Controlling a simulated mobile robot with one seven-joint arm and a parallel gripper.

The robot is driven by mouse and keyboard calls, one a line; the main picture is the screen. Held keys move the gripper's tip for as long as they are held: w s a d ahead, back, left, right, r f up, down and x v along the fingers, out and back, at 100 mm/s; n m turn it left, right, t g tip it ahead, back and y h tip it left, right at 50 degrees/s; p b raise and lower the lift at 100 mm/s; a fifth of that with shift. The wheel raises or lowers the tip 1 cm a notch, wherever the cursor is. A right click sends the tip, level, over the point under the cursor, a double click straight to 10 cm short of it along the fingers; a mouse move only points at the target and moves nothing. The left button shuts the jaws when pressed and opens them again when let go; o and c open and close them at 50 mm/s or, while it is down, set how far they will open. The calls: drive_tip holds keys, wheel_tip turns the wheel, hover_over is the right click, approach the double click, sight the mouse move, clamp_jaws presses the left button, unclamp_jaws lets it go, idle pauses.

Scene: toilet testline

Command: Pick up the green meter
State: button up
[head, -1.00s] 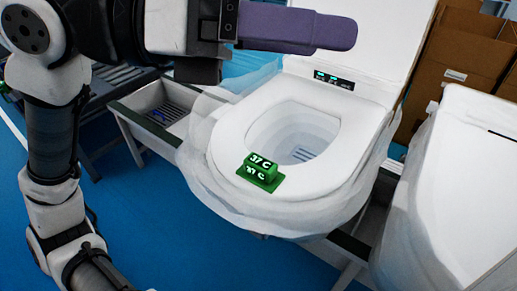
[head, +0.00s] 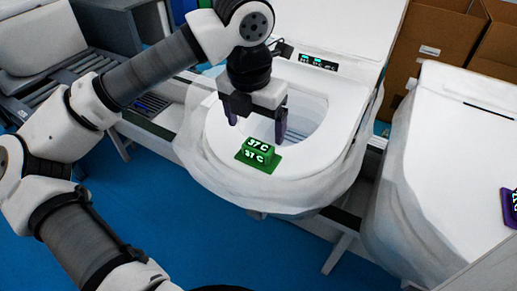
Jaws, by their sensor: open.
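The green meter (head: 258,154) is a small green block on a flat green base, with "37 C" in white on its top and front. It rests on the front rim of the white toilet seat (head: 305,168). My gripper (head: 257,130) points down over the toilet bowl, just behind and above the meter. Its two purple fingers are spread apart with nothing between them. The fingers look apart from the meter; the exact height gap is hard to tell.
The raised toilet lid (head: 345,30) stands behind the bowl. A second white toilet (head: 450,150) is at the right, with a purple meter (head: 510,208) at the picture's edge. Cardboard boxes (head: 430,50) stand behind. A roller conveyor (head: 70,70) is at the left. Blue floor (head: 200,240) is open in front.

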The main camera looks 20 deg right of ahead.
sight(258, 145)
drive_tip(key=shift+w+d+f+p, duration=0.15)
drive_tip(key=shift+f+p, duration=0.55)
drive_tip(key=shift+f, duration=1.1)
drive_tip(key=shift+w+d+f+p, duration=0.2)
drive_tip(key=shift+f+p, duration=0.45)
drive_tip(key=shift+f, duration=1.1)
drive_tip(key=shift+s, duration=0.15)
drive_tip(key=c, duration=1.2)
drive_tip(key=shift+c, duration=0.2)
drive_tip(key=shift+r, duration=0.2)
